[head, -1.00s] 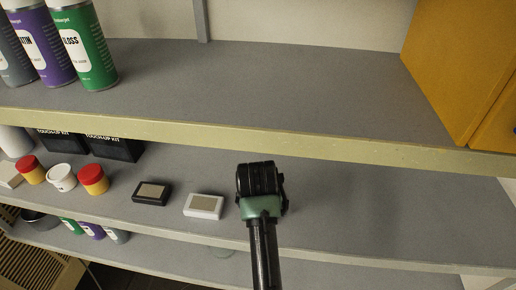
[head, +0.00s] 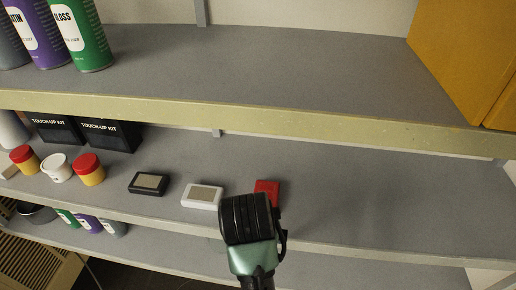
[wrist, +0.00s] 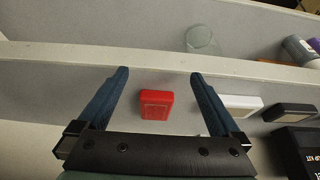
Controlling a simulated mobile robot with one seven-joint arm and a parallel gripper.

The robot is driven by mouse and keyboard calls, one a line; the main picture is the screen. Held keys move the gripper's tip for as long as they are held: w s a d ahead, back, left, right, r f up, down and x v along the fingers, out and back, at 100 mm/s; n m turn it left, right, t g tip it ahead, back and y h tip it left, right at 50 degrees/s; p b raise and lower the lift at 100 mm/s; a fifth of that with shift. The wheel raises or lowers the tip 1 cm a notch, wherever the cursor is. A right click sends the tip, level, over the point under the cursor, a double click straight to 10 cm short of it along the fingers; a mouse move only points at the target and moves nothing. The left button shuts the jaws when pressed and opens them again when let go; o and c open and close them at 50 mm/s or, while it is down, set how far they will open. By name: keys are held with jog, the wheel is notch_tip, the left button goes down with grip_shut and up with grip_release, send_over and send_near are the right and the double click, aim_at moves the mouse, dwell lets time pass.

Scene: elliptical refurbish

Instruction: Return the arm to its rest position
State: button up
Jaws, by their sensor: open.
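My gripper shows in the wrist view (wrist: 158,74) with its two blue fingers spread wide and nothing between the tips. A small red box (wrist: 156,104) lies on the middle shelf, seen between the fingers and apart from them. In the head view my gripper's dark body (head: 250,220) is at the front edge of the middle shelf, and its fingers are hidden. The red box (head: 267,187) shows partly behind it there.
A white box (head: 202,196) and a black box (head: 149,183) lie left of the red one. Red-lidded jars (head: 88,169) and touch-up kits (head: 108,135) stand further left. The upper shelf edge (head: 250,117) overhangs. The middle shelf's right side is clear.

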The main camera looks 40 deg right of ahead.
dwell(0.3)
jog(key=w+a+r+n+t, duration=0.6)
jog(key=w+a+r+t, duration=0.4)
jog(key=w+r, duration=0.4)
jog(key=a+r+n+t+y, duration=0.3)
jog(key=a+r+n+t, duration=0.1)
jog(key=a+r, duration=0.95)
jog(key=s+r+t+b, duration=0.2)
jog(key=s+r+t, duration=0.1)
jog(key=r, duration=0.4)
jog(key=s+d+r+t+b, duration=0.1)
jog(key=s+r+t+b, duration=0.1)
jog(key=s+r+t, duration=0.2)
jog(key=s+r+t+b, duration=0.1)
jog(key=s+r+t, duration=0.2)
jog(key=r, duration=0.7)
jog(key=shift+s+d+t+b, duration=0.3)
jog(key=shift+s+d+b, duration=0.1)
jog(key=shift+s, duration=0.8)
